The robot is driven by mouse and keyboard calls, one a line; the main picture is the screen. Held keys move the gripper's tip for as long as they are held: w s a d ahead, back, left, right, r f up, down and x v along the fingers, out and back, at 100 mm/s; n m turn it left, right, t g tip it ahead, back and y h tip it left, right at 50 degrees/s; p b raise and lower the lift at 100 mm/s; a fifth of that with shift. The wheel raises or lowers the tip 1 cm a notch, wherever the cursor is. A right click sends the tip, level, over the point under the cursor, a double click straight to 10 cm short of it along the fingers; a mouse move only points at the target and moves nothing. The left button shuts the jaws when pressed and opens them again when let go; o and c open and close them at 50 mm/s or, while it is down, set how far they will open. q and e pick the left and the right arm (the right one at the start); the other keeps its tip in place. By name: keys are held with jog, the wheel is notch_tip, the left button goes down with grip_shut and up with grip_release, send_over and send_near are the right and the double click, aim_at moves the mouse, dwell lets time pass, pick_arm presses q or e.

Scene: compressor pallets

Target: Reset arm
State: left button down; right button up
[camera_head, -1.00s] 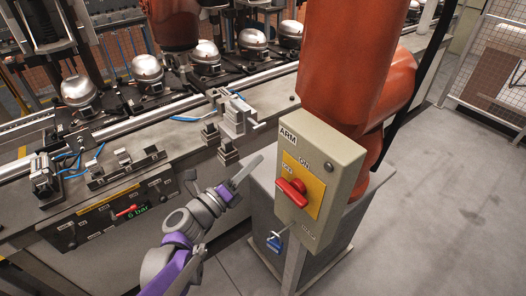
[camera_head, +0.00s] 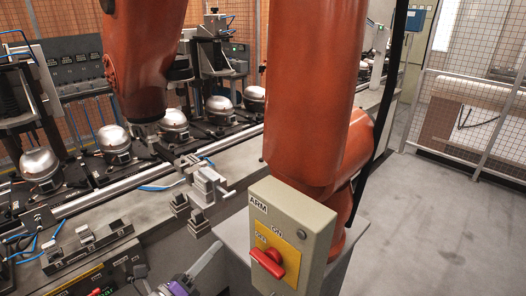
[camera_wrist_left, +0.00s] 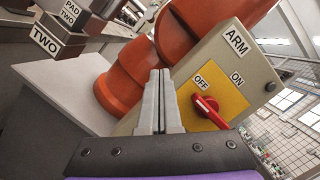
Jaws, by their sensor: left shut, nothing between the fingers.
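The grey ARM switch box (camera_head: 300,232) stands at the lower middle of the head view, in front of the orange arm (camera_head: 315,110). Its red rotary switch (camera_head: 268,262) sits on a yellow plate. In the left wrist view the red switch (camera_wrist_left: 210,110) has its marked end towards OFF, and ON is up to the right. My left gripper (camera_head: 214,251) is at the bottom edge of the head view, left of the box and apart from it. Its grey fingers (camera_wrist_left: 159,95) are together and empty in the wrist view, left of the switch. My right gripper is not in view.
A bench (camera_head: 145,212) with fixtures and a row of several silver-domed compressors (camera_head: 115,140) runs along the left. Another orange arm part (camera_head: 145,50) hangs over it. A grey pedestal (camera_wrist_left: 70,95) is beside the box. Open floor (camera_head: 430,215) and mesh fencing lie right.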

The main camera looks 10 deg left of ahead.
pick_arm(q)
jog(key=s+d+f+m+g+y+p, duration=0.1)
jog(key=s+d+f+m+g+p, duration=0.45)
jog(key=m, duration=1.45)
jog(key=s+a+f+m+g+y+p, duration=0.1)
jog(key=s+a+m+g+y, duration=0.2)
jog(key=m, duration=0.7)
jog(key=s+a+f+m+g+y+p, duration=0.1)
jog(key=s+m+y, duration=0.4)
jog(key=m, duration=0.5)
jog(key=s+a+g+p, duration=0.1)
jog(key=s+g, duration=0.1)
jog(key=shift+s+a+f, duration=0.35)
jog(key=shift+s+a, duration=0.05)
jog(key=shift+g, duration=0.25)
